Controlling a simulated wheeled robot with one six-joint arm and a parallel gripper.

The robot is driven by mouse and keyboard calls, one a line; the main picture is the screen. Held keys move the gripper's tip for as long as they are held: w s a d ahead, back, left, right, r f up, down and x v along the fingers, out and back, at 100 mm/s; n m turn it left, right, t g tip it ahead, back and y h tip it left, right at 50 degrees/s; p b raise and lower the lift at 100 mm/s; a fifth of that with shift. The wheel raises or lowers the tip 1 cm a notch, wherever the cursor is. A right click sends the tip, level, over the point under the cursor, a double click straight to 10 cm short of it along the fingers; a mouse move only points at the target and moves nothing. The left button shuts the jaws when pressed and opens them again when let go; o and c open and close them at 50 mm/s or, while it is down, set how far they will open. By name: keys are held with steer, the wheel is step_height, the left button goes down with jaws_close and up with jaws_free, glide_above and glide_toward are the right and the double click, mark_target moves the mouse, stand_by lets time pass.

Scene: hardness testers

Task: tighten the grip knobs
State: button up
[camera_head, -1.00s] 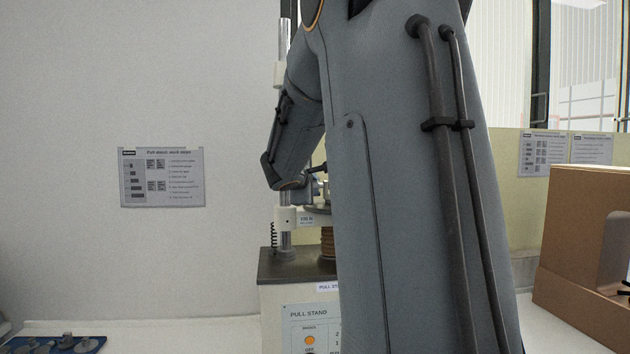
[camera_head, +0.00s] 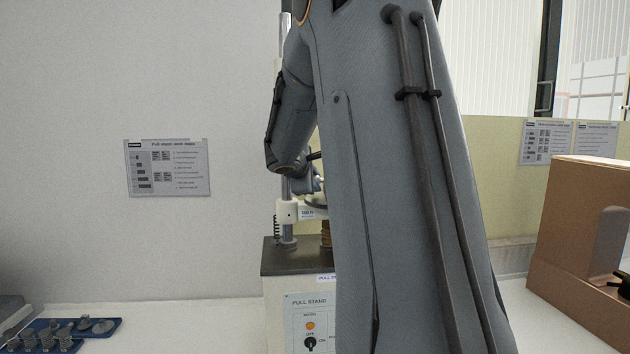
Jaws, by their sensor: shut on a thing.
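The pull stand (camera_head: 272,292) stands at centre, with an orange light and a black selector switch (camera_head: 310,344) on its front panel. A metal column (camera_head: 286,225) rises from its dark top, with a white labelled bracket (camera_head: 289,211) and a small coiled spring beside it. My large grey arm covers the right part of the stand. My wrist bends down behind the bracket level, and my gripper is hidden behind my own arm. The grip knobs and whatever is between my jaws cannot be made out.
A blue tray (camera_head: 112,327) with several grey metal parts lies on the white bench at the lower left. A brown box-shaped housing (camera_head: 570,245) stands at right. An instruction sheet (camera_head: 168,168) hangs on the left wall. The bench between tray and stand is clear.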

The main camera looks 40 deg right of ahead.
steer(key=o, duration=1)
steer(key=shift+o, duration=0.2)
steer(key=b+v, duration=0.2)
steer(key=v, duration=0.5)
steer(key=shift+s+a+r+b, duration=0.2)
steer(key=shift+s+a+b, duration=0.05)
steer(key=shift+b, duration=0.15)
